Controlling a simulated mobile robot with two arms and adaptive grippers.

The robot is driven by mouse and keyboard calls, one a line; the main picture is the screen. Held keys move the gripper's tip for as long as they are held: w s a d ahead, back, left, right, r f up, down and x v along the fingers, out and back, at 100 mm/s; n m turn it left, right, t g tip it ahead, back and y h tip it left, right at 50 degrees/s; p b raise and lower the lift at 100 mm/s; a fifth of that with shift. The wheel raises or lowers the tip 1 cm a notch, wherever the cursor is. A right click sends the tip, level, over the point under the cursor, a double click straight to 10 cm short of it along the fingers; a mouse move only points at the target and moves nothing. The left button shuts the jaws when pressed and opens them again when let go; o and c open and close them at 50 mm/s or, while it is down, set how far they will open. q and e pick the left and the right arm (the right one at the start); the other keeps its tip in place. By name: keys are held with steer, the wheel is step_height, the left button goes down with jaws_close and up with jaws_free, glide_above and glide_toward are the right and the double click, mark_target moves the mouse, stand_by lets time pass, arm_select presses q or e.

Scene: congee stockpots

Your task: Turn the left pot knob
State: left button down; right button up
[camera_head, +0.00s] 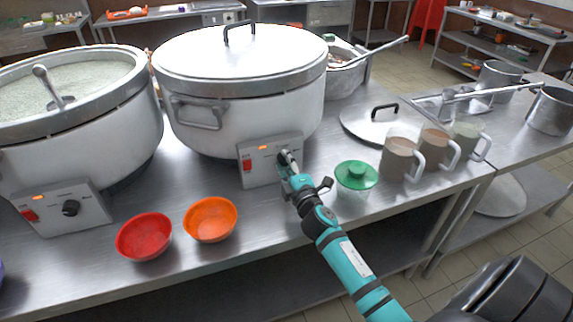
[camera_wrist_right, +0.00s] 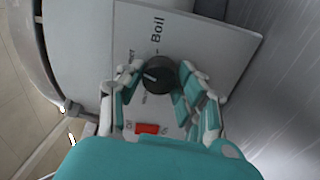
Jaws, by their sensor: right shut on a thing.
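The left pot (camera_head: 95,135) is a big white pot of pale congee with a ladle (camera_head: 50,85) in it. Its front panel carries a black knob (camera_head: 71,208), with no gripper near it. The lidded pot (camera_head: 250,110) stands to its right, with its own panel (camera_head: 246,178). My right gripper (camera_head: 287,165) is at that panel, shut on its black knob (camera_wrist_right: 158,76). The wrist view shows the fingers on both sides of this knob, below the word Boil. In the head view the gripper mostly hides the knob. My left gripper is not in view.
A red bowl (camera_head: 144,237) and an orange bowl (camera_head: 210,219) stand near the counter's front edge. Several mugs (camera_head: 401,158) and a pot lid (camera_head: 375,126) are further right.

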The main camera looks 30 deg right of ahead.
steer(key=m, duration=0.5)
steer(key=shift+h, duration=0.3)
steer(key=m+p, duration=0.1)
steer(key=m, duration=0.3)
steer(key=shift+m+g+p, duration=0.3)
steer(key=shift+m+p, duration=0.25)
steer(key=shift+m, duration=0.45)
steer(key=shift+f, duration=0.1)
steer(key=o, duration=1.1)
steer(key=shift+o, duration=0.2)
steer(key=v, duration=1.2)
